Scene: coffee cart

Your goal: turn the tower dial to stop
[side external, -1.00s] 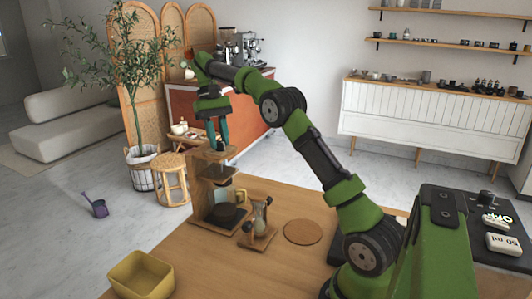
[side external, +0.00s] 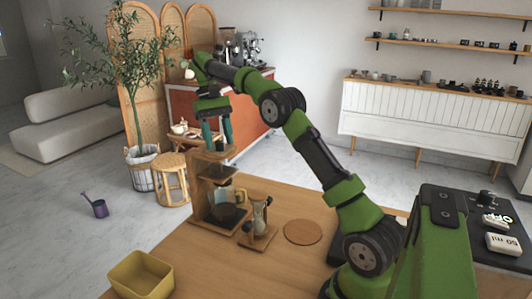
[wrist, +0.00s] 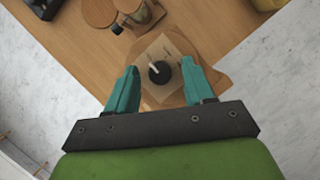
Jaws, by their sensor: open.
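The tower (side external: 203,200) is a wooden stand near the far left edge of the table, with a glass jug (side external: 226,209) in its lower part. The dial (wrist: 159,72) shows in the wrist view as a round black knob with a pale pointer line, on a light square plate on top of the tower. The pointer aims to the upper left there; the plate's markings are too small to read. My gripper (wrist: 160,64) is open, with its teal fingers either side of the dial in that view. In the side view my gripper (side external: 219,142) points down at the tower's top, where the dial cannot be made out.
An hourglass-shaped glass on a wooden stand (side external: 259,220) is close to the tower. A round cork mat (side external: 303,232) lies to its right. A yellow bin (side external: 142,275) sits at the front left.

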